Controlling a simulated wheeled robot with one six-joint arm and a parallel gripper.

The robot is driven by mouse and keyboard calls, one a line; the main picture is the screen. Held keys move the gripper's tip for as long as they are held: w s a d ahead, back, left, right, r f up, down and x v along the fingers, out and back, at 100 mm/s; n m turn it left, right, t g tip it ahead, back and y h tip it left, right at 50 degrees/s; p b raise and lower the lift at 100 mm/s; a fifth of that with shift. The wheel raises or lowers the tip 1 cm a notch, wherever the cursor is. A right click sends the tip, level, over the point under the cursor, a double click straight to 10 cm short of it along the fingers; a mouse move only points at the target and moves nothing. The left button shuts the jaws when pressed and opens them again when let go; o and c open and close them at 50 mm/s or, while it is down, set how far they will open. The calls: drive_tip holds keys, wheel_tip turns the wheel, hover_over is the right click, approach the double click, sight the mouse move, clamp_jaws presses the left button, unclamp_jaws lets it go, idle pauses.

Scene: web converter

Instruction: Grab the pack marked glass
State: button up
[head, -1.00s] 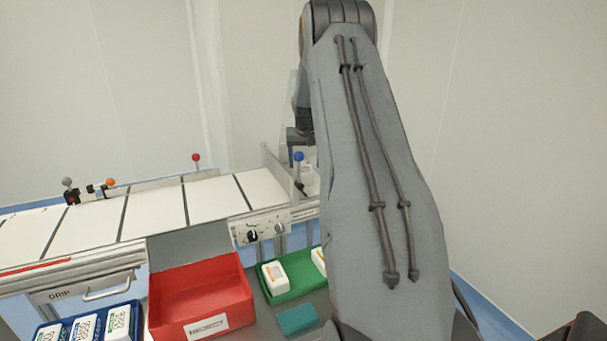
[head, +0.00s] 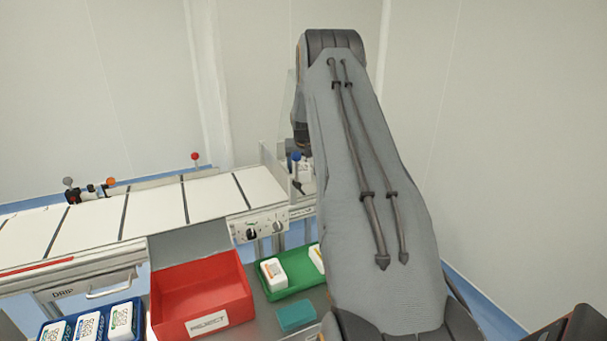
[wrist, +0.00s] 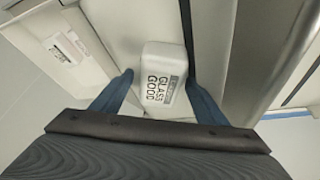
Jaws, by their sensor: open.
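In the wrist view a white pack marked GLASS GOOD (wrist: 163,82) lies on the pale belt surface. My gripper (wrist: 158,90) is open, with one blue finger on each side of the pack. The left finger is close to the pack's lower left edge; I cannot tell whether either finger touches it. In the head view my arm hides the gripper, and the pack is not clearly visible there.
A red box (head: 204,310) marked REJECT stands beside a green tray (head: 296,283) holding white packs. A blue tray (head: 70,322) holds several more. A teal block (head: 296,317) lies nearby. The belt (head: 152,212) has posts with coloured balls and a clear panel.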

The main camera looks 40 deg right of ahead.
drive_tip(key=shift+f, duration=0.15)
drive_tip(key=c, duration=1.2)
drive_tip(key=shift+c, duration=0.2)
